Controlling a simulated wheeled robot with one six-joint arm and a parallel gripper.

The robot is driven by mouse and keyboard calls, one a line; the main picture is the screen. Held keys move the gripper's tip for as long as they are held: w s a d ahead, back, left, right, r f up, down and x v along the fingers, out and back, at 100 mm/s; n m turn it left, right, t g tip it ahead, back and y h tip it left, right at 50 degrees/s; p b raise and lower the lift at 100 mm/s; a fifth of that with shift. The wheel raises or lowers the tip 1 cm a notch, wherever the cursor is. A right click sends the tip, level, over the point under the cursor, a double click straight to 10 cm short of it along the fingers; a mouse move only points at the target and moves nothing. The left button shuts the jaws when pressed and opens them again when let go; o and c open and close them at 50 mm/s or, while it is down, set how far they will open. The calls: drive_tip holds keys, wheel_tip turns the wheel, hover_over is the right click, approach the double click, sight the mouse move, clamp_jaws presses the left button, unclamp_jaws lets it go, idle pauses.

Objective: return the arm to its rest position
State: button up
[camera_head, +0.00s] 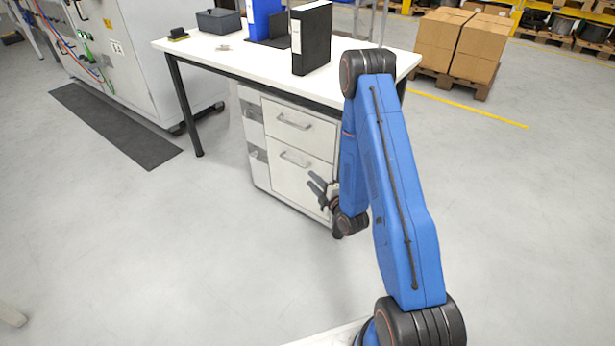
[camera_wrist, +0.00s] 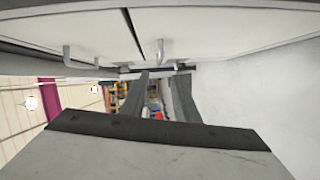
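My blue arm reaches up and forward in the head view and folds down at its far end. My gripper (camera_head: 311,180) hangs low in front of the white drawer cabinet (camera_head: 302,165), near its right side. In the wrist view my gripper (camera_wrist: 160,80) shows two dark fingers standing apart. Only distant background shows between them, so it is open and empty. Whether it touches the cabinet cannot be told.
A white table (camera_head: 225,58) stands above the cabinet, bearing a black binder (camera_head: 312,38), a blue binder (camera_head: 262,18) and a grey box (camera_head: 218,21). Cardboard boxes (camera_head: 455,43) sit on a pallet at the back right.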

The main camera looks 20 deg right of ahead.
drive_tip(key=shift+s+d, duration=0.1)
drive_tip(key=shift+s, duration=0.4)
drive_tip(key=shift+r, duration=0.1)
wheel_tip(320, 180, up, 6)
drive_tip(key=w+m+g+h, duration=0.1)
drive_tip(key=w+g, duration=0.1)
drive_tip(key=s+d+r+m+g+h, duration=0.15)
drive_tip(key=s+r+m, duration=0.3)
drive_tip(key=r, duration=0.45)
drive_tip(key=s+d+r+m+g+h, duration=0.1)
drive_tip(key=s+r+m+g+h, duration=0.25)
drive_tip(key=r, duration=0.65)
drive_tip(key=s+a+r+m+g, duration=0.1)
drive_tip(key=s+r+m, duration=0.2)
drive_tip(key=s, duration=0.9)
drive_tip(key=s+a+r+m+g+y, duration=0.1)
drive_tip(key=s+r+m+g, duration=0.1)
drive_tip(key=s, duration=1)
drive_tip(key=s+a+r+m+g, duration=0.1)
drive_tip(key=s+r+m, duration=0.3)
drive_tip(key=s, duration=0.8)
drive_tip(key=shift+a+r+m+g+y, duration=0.15)
drive_tip(key=shift+r+m+g+y, duration=0.2)
drive_tip(key=shift+r, duration=0.45)
